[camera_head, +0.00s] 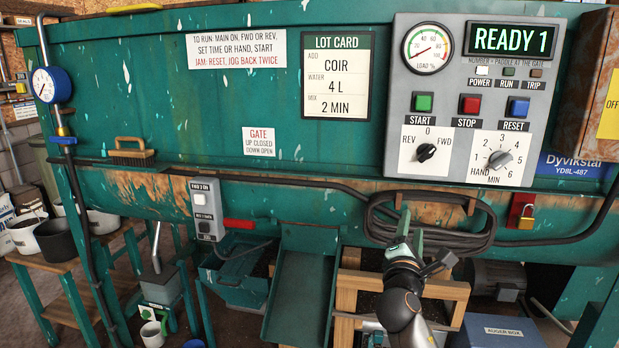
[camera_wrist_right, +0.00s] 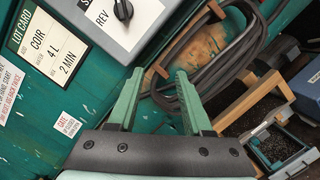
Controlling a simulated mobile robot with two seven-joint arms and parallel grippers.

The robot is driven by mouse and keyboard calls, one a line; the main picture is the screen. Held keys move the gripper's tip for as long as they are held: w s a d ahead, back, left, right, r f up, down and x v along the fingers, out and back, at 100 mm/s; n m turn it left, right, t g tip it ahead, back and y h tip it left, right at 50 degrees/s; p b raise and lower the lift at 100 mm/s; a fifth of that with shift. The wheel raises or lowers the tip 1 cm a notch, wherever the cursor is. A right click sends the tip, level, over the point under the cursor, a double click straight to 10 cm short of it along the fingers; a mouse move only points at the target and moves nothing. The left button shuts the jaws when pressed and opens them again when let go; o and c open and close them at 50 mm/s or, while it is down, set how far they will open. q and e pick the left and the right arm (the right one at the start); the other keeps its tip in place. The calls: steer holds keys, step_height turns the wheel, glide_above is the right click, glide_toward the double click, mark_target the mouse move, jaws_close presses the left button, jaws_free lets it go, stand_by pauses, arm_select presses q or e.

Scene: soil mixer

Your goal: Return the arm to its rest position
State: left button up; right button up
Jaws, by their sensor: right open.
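My right arm comes up from the bottom right of the head view, and its gripper (camera_head: 410,228) points toward the green mixer front, in front of the looped black cable (camera_head: 432,228). In the right wrist view the two green fingers of the right gripper (camera_wrist_right: 158,75) stand apart with nothing between them. The cable (camera_wrist_right: 202,80) shows just beyond the fingers; I cannot tell how far off it is. My left gripper is not in either view.
Above the gripper is the grey control panel (camera_head: 468,120), its screen reading READY 1. Below are a wooden frame (camera_head: 345,300), a green chute (camera_head: 300,285) and a blue auger box (camera_head: 497,333). Pots stand far left.

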steer(key=s+a+f+m+g+y, duration=0.1)
steer(key=s+f+m+g+y, duration=0.15)
steer(key=s+f, duration=0.45)
steer(key=s+a+f+m+g+y+p, duration=0.1)
steer(key=s+a+f+m+y, duration=0.15)
steer(key=f, duration=0.95)
steer(key=s+f+m+g+y, duration=0.1)
steer(key=s+f+m+y, duration=0.15)
steer(key=s+f, duration=0.45)
steer(key=s+a+f+m+g+y, duration=0.1)
steer(key=s+f+m, duration=0.4)
steer(key=s, duration=0.5)
steer(key=s+a+f+m+g+y+p, duration=0.1)
steer(key=s+a+f+m+g, duration=0.1)
steer(key=s+f+m, duration=0.4)
steer(key=s+f+g, duration=0.1)
steer(key=s, duration=0.4)
steer(key=shift+a+f+y, duration=0.3)
steer(key=shift+f+y, duration=0.05)
steer(key=shift+f, duration=0.05)
